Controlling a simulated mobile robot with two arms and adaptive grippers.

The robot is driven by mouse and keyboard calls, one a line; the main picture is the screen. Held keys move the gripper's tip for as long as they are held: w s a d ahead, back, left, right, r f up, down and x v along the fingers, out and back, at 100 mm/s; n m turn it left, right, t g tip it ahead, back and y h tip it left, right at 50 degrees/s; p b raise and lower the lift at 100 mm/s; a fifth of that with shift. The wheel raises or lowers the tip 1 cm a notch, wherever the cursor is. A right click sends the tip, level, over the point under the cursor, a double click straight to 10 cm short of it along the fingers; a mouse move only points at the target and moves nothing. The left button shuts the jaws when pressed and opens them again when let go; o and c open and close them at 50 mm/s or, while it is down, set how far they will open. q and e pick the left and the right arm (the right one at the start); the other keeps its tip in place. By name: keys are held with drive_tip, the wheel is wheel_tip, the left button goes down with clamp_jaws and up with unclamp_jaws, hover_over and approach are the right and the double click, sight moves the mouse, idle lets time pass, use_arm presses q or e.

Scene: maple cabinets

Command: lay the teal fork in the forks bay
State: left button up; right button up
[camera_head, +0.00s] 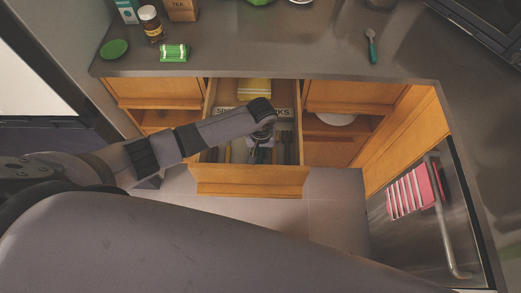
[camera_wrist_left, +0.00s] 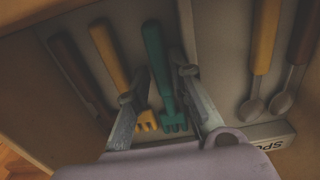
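The teal fork (camera_wrist_left: 158,62) lies in the forks bay (camera_wrist_left: 212,45), beside a yellow-handled fork (camera_wrist_left: 108,48) and a dark brown-handled utensil (camera_wrist_left: 72,66). My left gripper (camera_wrist_left: 158,85) is open, with its fingers apart on either side of the teal fork. In the head view my left gripper (camera_head: 262,138) is down over the open drawer (camera_head: 250,174), and hides the teal fork there. The drawer's labels are partly covered by my arm; "RKS" shows at the right. My right gripper is not in view.
The spoons bay with a yellow spoon (camera_wrist_left: 264,50) and a brown spoon (camera_wrist_left: 302,50) is beside the forks. A teal-handled utensil (camera_head: 372,46) lies on the counter (camera_head: 300,50). A green packet (camera_head: 174,52) and a jar (camera_head: 151,24) stand at the left. A striped towel (camera_head: 414,192) hangs at the right.

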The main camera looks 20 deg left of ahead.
use_arm(q)
drive_tip(key=o, duration=0.3)
drive_tip(key=shift+o, duration=0.2)
drive_tip(key=shift+a, duration=0.1)
drive_tip(key=shift+r, duration=0.2)
wheel_tip(320, 180, up, 12)
drive_tip(key=shift+d+f, duration=0.2)
drive_tip(key=shift+d, duration=0.15)
drive_tip(key=shift+s, duration=0.15)
